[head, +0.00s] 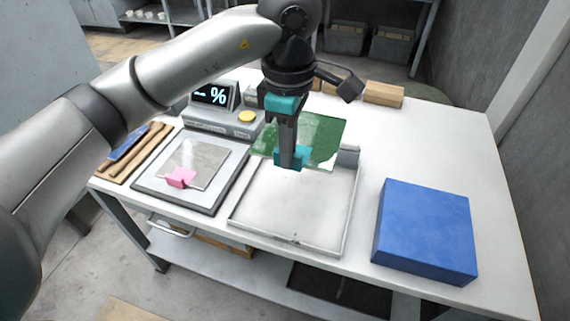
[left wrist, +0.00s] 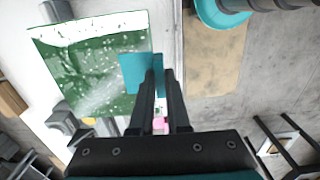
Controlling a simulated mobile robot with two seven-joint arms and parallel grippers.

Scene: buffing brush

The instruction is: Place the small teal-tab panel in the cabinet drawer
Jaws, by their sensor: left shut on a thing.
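The green panel (head: 322,135) with the teal tab (head: 298,163) hangs above the far part of a shallow metal tray. My left gripper (head: 288,162) points down, shut on the teal tab. The left wrist view shows the speckled green panel (left wrist: 90,72) to the left of the fingers, with its teal tab (left wrist: 132,72) at the fingertips (left wrist: 158,66). The panel appears apart from the tray, though the gap is hard to judge. I cannot make out the cabinet drawer for certain; a metal handle (head: 170,226) shows under the table's left side. My right gripper is not in view.
The metal tray (head: 290,215) is otherwise empty. A grey panel with a pink tab (head: 181,177) lies on the scale plate (head: 150,185) at left, by a display (head: 212,95). A blue block (head: 425,230) stands at right. Wooden blocks (head: 383,94) lie behind.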

